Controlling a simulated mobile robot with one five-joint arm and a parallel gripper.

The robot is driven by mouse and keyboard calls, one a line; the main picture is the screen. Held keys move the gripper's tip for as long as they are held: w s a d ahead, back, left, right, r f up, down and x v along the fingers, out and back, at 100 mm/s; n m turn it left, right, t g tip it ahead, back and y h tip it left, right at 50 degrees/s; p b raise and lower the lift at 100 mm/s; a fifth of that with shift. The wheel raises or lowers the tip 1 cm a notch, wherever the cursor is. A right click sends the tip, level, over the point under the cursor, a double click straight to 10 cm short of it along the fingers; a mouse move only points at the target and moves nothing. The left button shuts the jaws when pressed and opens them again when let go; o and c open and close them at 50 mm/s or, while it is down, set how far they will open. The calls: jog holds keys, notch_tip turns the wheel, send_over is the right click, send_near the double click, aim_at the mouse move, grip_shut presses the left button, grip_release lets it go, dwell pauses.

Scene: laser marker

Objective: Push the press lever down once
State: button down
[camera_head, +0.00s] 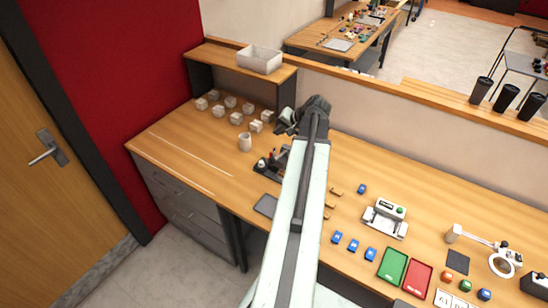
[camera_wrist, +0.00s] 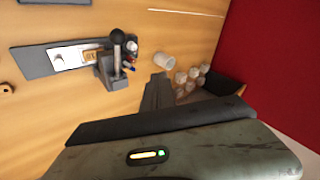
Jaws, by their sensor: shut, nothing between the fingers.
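The press lever (camera_wrist: 117,50) stands up from a small grey press (camera_wrist: 110,75) in the wrist view, with a round black knob on top. My gripper (camera_head: 285,122) is shut and empty above the bench near the shelf. In the wrist view my gripper (camera_wrist: 158,90) points past the press, apart from the lever.
A white cup (camera_head: 245,142) stands close to the base, with several pale blocks (camera_head: 237,118) behind it. A shelf (camera_head: 215,57) holds a white bin (camera_head: 260,59). Blue pieces (camera_head: 353,245) and a white device (camera_head: 386,218) lie to the right. The bench's left front is clear.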

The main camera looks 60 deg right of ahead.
jog(key=shift+f, duration=0.1)
jog(key=b, duration=0.8)
send_over(275, 160)
jog(key=d, duration=0.1)
notch_tip(275, 160, down, 8)
jog(key=shift+r, duration=0.1)
jog(key=shift+a+f+b, duration=0.1)
jog(key=shift+f+b, duration=0.2)
jog(key=shift+f, duration=0.1)
dwell(0.9)
jog(key=shift+a+f+b, duration=0.1)
jog(key=shift+f+b, duration=0.2)
jog(key=shift+b, duration=0.1)
jog(key=shift+a+f+b, duration=0.15)
jog(key=shift+f+b, duration=0.45)
jog(key=shift+a+f+b, duration=0.15)
jog(key=shift+f+b, duration=0.4)
jog(key=shift+b, duration=0.05)
dwell(1.0)
jog(key=shift+r, duration=0.1)
dwell(0.4)
jog(key=shift+d+r+p, duration=0.25)
jog(key=shift+r+p, duration=0.5)
jog(key=shift+p, duration=0.1)
jog(key=shift+d+r+p, duration=0.2)
jog(key=shift+r+p, duration=0.55)
jog(key=shift+p, duration=0.05)
jog(key=shift+w, duration=0.1)
